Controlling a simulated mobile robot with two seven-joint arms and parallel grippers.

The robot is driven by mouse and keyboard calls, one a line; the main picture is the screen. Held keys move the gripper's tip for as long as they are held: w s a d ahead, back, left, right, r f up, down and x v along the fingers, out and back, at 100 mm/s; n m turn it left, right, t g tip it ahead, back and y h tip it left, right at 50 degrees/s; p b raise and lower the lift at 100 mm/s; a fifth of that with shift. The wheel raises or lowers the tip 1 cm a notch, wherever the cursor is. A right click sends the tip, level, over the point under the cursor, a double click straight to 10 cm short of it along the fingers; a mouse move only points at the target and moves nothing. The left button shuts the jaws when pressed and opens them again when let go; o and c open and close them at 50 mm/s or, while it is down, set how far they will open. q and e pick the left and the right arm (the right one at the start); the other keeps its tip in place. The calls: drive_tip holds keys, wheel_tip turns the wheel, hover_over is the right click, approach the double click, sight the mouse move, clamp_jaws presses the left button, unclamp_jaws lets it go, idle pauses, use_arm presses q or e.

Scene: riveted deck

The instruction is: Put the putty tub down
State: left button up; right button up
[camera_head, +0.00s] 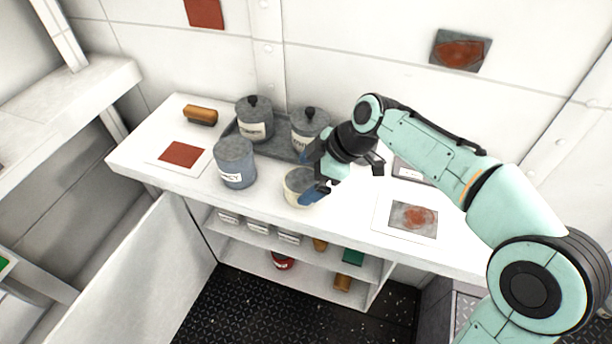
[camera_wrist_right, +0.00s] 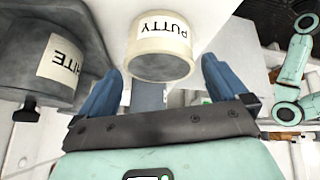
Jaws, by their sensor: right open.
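The putty tub (camera_head: 297,187) is a small cream tub that stands on the white worktop near its front edge, in front of the grey tray. In the right wrist view the tub (camera_wrist_right: 160,62) shows its label reading PUTTY, upside down in the picture. My right gripper (camera_head: 312,175) is open at the tub, and its blue fingers hide part of it in the head view. In the right wrist view the fingers of the gripper (camera_wrist_right: 162,72) are spread wide, with the tub between and just beyond the tips. My left gripper is not in view.
A grey tray (camera_head: 274,149) holds two lidded grey canisters (camera_head: 254,120) (camera_head: 309,128). A blue-grey tub (camera_head: 235,163) stands left of the putty tub. A card with a red square (camera_head: 181,154) lies left, and a stained card (camera_head: 411,218) lies right. Shelves below hold several small items.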

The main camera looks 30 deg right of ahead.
drive_tip(key=p+v, duration=0.1)
drive_tip(key=v, duration=0.9)
drive_tip(key=shift+s+r+p, duration=0.2)
drive_tip(key=shift+r+p, duration=0.1)
drive_tip(key=shift+p, duration=0.05)
drive_tip(key=shift+d, duration=0.15)
